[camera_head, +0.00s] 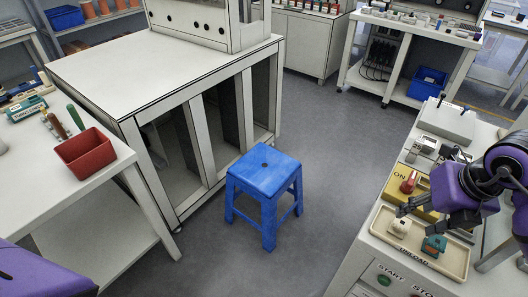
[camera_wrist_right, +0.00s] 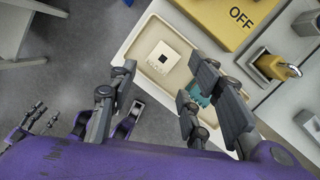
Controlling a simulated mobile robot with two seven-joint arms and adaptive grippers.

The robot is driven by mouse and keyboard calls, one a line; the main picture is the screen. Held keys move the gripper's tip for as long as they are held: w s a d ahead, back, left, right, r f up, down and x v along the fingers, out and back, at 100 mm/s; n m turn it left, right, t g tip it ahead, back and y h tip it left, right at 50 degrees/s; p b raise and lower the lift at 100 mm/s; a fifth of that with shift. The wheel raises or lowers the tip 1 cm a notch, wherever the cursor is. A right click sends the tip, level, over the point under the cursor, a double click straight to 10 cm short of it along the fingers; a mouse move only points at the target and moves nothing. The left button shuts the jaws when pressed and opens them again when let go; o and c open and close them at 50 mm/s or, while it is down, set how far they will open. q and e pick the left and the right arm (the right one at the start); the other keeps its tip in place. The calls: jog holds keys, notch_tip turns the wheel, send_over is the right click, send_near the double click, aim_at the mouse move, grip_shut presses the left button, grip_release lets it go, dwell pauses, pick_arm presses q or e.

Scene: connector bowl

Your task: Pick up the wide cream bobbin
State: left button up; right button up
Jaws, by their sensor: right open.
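The wide cream bobbin (camera_head: 399,227) stands in the left part of a beige tray (camera_head: 448,264) on the right-hand bench. The right wrist view shows its pale square top with small dark marks (camera_wrist_right: 164,57). A teal piece (camera_head: 433,245) is in the same tray; my fingers partly cover it in the wrist view (camera_wrist_right: 205,98). My right gripper (camera_head: 403,209) is open and empty, above the tray by the cream bobbin. Its fingers (camera_wrist_right: 157,78) are spread apart in the wrist view. My left gripper (camera_wrist_right: 38,118) appears small at the wrist view's left edge; its opening is unclear.
A yellow switch box (camera_head: 423,190) with a red knob stands just behind the tray. START and STOP buttons (camera_head: 384,280) are on the bench front. A blue stool (camera_head: 264,172) stands on open floor. A red bin (camera_head: 86,153) is on the left table.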

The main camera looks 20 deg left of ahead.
aim_at(401, 223)
jog(key=x, duration=0.6)
jog(key=shift+w+a+f, duration=0.1)
jog(key=shift+f, duration=0.25)
jog(key=c, duration=1)
